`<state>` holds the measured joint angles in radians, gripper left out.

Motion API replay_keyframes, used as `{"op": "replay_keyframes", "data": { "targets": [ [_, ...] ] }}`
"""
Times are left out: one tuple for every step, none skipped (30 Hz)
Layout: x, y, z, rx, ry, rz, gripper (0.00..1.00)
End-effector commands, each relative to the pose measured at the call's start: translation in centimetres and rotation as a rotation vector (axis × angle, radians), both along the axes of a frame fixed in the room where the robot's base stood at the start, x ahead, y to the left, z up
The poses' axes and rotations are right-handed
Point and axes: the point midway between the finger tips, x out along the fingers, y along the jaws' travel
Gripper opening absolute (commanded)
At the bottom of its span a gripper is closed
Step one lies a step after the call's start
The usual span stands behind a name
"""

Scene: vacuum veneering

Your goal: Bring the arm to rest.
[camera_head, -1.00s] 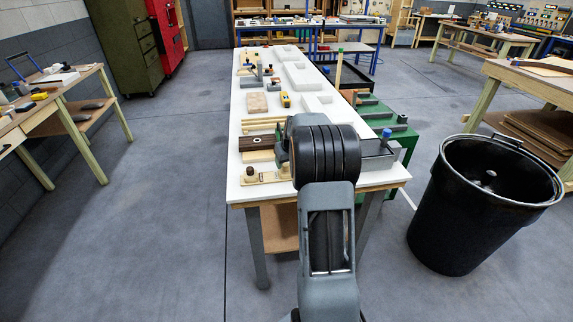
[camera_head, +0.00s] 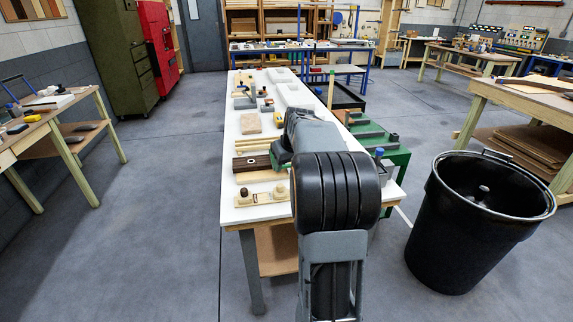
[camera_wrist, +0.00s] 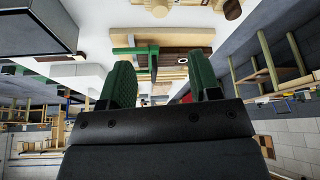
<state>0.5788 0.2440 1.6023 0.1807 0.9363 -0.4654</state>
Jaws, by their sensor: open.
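My gripper shows in the wrist view (camera_wrist: 165,88), with its two green finger pads spread apart and nothing between them. In the head view my arm reaches up over the near right part of the long white table (camera_head: 237,214), and its black joint hides part of the tabletop. My gripper's fingers are mostly hidden there behind my arm. A green and dark tool (camera_wrist: 140,50) appears just beyond the fingers in the wrist view, with a dark brown block (camera_wrist: 190,58) next to it. I cannot tell how far the fingers are from them.
A wooden plane (camera_head: 262,197), a dark brown block (camera_head: 250,163) and wooden strips (camera_head: 262,145) lie on the table's left side. A black bin (camera_head: 470,235) stands at right. A green bench (camera_head: 400,158) is beside the table. The floor at left (camera_head: 150,230) is clear.

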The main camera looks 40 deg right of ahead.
Motion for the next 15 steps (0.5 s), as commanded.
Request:
{"op": "replay_keyframes", "data": {
  "targets": [
    [0.0, 0.0, 0.0, 0.000, 0.000, 0.000, 0.57],
    [0.0, 0.0, 0.0, 0.000, 0.000, 0.000, 0.57],
    [0.0, 0.0, 0.0, 0.000, 0.000, 0.000, 0.57],
    [0.0, 0.0, 0.0, 0.000, 0.000, 0.000, 0.57],
    [0.0, 0.0, 0.0, 0.000, 0.000, 0.000, 0.57],
    [0.0, 0.0, 0.0, 0.000, 0.000, 0.000, 0.57],
    [0.0, 0.0, 0.0, 0.000, 0.000, 0.000, 0.57],
    [0.0, 0.0, 0.0, 0.000, 0.000, -0.001, 0.57],
    [0.0, 0.0, 0.0, 0.003, -0.001, -0.006, 0.57],
    [0.0, 0.0, 0.0, 0.006, -0.001, -0.016, 0.57],
    [0.0, 0.0, 0.0, 0.012, -0.002, -0.031, 0.57],
    [-0.2, 0.0, -0.5, 0.025, 0.007, -0.060, 0.57],
    [-0.7, 0.3, -1.5, 0.040, 0.028, -0.082, 0.57],
    [-1.3, 0.5, -2.4, 0.054, 0.049, -0.104, 0.57],
    [-2.4, 1.2, -3.2, 0.070, 0.075, -0.133, 0.57]
  ]
}}
